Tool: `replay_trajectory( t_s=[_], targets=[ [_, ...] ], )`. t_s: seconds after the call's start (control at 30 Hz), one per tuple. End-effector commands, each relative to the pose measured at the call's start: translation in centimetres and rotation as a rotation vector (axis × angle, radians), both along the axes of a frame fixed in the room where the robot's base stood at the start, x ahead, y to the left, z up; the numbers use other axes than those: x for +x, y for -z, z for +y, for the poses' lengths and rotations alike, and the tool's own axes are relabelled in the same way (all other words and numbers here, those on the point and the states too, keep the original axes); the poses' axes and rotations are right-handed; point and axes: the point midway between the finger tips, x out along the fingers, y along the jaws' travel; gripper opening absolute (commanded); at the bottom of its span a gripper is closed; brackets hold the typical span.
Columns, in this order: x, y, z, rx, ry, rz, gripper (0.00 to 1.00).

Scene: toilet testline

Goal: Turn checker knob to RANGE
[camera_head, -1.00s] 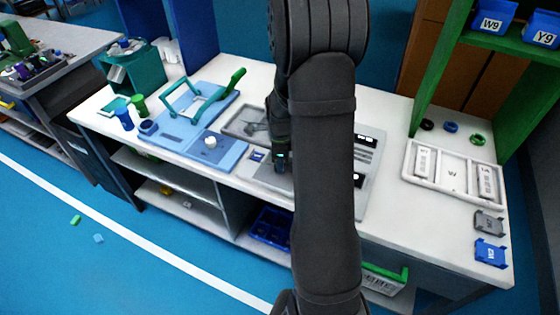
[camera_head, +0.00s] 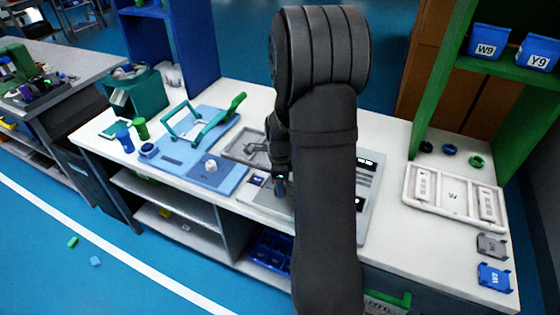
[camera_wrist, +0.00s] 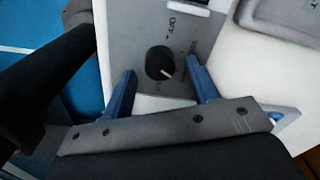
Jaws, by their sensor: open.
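The checker knob (camera_wrist: 160,63) is a round black knob with a white pointer mark, set on a grey panel (camera_wrist: 135,25) in the wrist view. Its pointer aims toward the lower right. The word OFF is printed above it; other lettering to its right is too blurred to read. My gripper (camera_wrist: 162,84) is open, its two blue fingers either side of and just short of the knob, apart from it. In the head view my arm hides the knob and most of the checker panel (camera_head: 372,180).
A blue fixture (camera_head: 180,160) with a green handle and a grey tray (camera_head: 243,145) lie left of my arm. A white tray (camera_head: 450,217) lies on the right, near small grey and blue brackets (camera_head: 494,277). The white table between my arm and that tray is clear.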

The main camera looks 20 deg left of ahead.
Motion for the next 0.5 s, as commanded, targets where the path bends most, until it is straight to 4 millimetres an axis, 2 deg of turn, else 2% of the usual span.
replay_trajectory(
  t_s=[0.5],
  targets=[
    [0.1, -12.1, 0.0, 0.003, 0.0, -0.005, 0.54]
  ],
)
